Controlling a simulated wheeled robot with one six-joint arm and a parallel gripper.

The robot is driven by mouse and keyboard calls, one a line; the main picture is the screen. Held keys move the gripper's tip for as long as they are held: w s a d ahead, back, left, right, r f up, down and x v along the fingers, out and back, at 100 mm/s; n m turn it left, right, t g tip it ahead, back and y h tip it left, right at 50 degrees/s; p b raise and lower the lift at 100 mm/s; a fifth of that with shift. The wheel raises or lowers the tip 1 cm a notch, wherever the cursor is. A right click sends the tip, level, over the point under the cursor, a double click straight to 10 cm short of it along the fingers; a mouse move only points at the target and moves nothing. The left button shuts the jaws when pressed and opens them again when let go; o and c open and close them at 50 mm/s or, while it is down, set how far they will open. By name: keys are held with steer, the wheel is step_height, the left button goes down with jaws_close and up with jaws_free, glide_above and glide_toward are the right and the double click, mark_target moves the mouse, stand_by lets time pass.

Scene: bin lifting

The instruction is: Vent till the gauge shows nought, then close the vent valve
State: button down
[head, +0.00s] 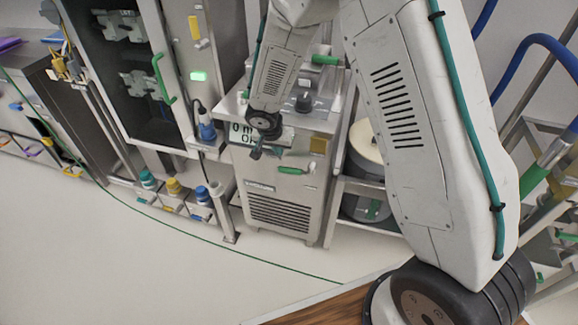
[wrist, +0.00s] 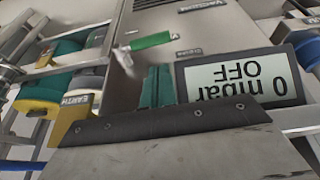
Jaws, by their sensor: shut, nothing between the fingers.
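The gauge display (head: 285,137) is on the front of a steel cabinet. In the wrist view the display (wrist: 240,80) appears upside down and reads 0 mbar and OFF. A green-handled lever (head: 291,170) sits below and right of the display in the head view, lying roughly sideways. The lever (wrist: 152,41) also shows in the wrist view, with a metal end; which valve it works is not readable. My gripper (head: 256,152) is shut and empty in front of the display's lower edge. In the wrist view its fingertips (wrist: 156,88) appear apart from the lever.
A yellow tag (head: 319,144) is on the cabinet right of the display. A dark knob (head: 303,103) and another green handle (head: 325,60) are on top. A glass-fronted cabinet (head: 140,75) stands left. The floor (head: 190,265) in front is mostly clear.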

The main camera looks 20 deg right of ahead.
glide_toward(296, 172)
steer(key=w+f, duration=0.4)
steer(key=f, duration=0.2)
steer(key=shift+w+a, duration=0.15)
steer(key=shift+a, duration=0.2)
steer(key=shift+f, duration=0.1)
